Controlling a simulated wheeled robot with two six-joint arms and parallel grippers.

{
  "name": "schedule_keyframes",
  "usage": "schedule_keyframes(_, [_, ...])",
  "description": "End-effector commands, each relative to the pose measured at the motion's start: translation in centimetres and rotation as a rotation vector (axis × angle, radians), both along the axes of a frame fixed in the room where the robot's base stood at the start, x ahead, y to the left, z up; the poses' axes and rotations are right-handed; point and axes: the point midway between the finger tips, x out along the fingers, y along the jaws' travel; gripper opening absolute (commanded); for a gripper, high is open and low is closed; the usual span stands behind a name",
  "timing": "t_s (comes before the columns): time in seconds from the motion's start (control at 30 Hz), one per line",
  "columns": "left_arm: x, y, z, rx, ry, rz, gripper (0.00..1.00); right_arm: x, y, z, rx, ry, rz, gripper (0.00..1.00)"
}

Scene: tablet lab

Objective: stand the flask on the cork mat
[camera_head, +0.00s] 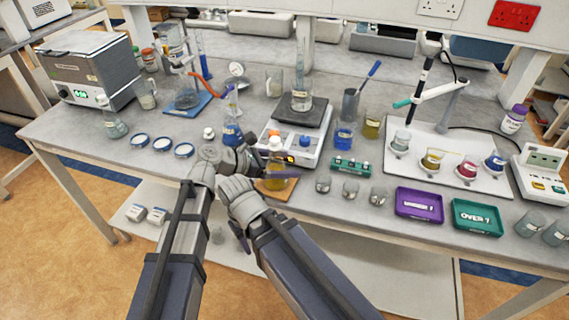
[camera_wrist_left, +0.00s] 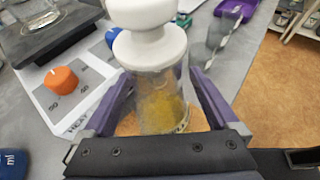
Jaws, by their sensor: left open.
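The flask (camera_head: 275,174), clear glass with yellow contents and a pale stopper, stands upright at the bench's front edge, apparently on the cork mat (camera_head: 289,194). Its base is partly hidden, so exact contact is unclear. In the left wrist view the flask (camera_wrist_left: 160,98) with its white stopper is between the purple fingers of my left gripper (camera_wrist_left: 157,98). This gripper is open, with a finger on each side of the flask. It also shows in the head view (camera_head: 272,173). My right gripper (camera_head: 239,236) is mostly hidden by its arm, low in front of the bench edge.
A hotplate (camera_head: 270,148) with an orange knob (camera_wrist_left: 61,80) is close behind the flask. A blue-filled flask (camera_head: 232,134) is to the left. A green rack (camera_head: 350,167) and small beakers (camera_head: 350,190) stand to the right, then purple (camera_head: 419,219) and green trays (camera_head: 477,229).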

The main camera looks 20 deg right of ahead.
Motion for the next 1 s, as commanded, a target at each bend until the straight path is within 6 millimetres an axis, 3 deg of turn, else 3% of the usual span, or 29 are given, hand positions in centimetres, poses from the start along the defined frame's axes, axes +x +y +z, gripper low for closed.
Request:
schedule_keyframes(0.27, [0.0,0.1,0.6,0.000,0.000,0.000,0.93,0.0,0.0,0.6,0.000,0.000,0.000,0.50])
schedule_keyframes(0.7, [-0.9,7.8,4.1,-0.001,0.000,0.004,0.93,0.0,0.0,4.1,0.000,0.000,0.000,0.50])
schedule_keyframes(1.0, [-1.1,10.7,5.1,-0.001,-0.001,0.002,0.93,0.0,0.0,5.1,0.000,0.000,0.000,0.50])
